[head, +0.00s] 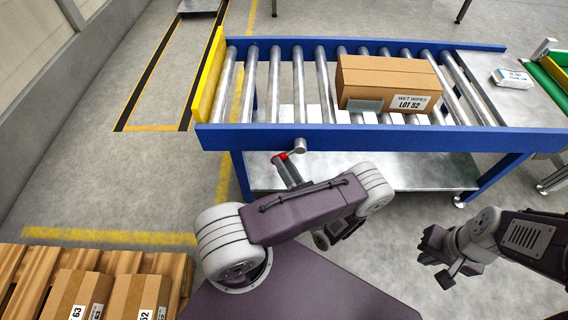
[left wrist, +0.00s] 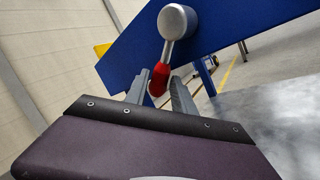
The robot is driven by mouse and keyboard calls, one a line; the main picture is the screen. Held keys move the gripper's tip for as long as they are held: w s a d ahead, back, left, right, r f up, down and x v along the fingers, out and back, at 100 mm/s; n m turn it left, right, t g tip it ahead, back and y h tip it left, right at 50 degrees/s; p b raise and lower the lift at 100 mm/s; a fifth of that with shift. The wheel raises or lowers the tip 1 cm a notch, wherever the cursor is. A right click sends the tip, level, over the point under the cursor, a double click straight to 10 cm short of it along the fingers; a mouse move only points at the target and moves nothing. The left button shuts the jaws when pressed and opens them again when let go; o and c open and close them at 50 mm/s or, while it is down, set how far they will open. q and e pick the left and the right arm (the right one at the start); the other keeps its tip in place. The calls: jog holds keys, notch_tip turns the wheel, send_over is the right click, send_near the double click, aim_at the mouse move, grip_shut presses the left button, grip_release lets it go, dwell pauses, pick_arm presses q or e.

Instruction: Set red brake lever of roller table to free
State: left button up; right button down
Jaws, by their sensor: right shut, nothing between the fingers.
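The red brake lever has a silver round hub (head: 299,146) on the blue front rail of the roller table (head: 380,138). Its red grip (head: 280,157) points down and to the left of the hub. The left wrist view shows the red grip (left wrist: 159,80) hanging below the hub (left wrist: 177,21). My left gripper (head: 287,168) is open at the grip, with one finger on each side. The red end sits between the fingertips, with a small gap seeming to show beside it. My right gripper (head: 447,262) is shut and empty, away from the table. No lever position marking is readable.
A carton (head: 388,82) marked LOT 52 lies on the rollers. A yellow end stop (head: 207,88) closes the table's left end. A pallet (head: 122,262) with cartons stands at the lower left. Floor left of the table is clear.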

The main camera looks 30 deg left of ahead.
pick_arm(q)
jog(key=p+v, duration=0.2)
jog(key=v, duration=0.6)
jog(key=shift+s+d, duration=0.2)
jog(key=shift+d, duration=0.15)
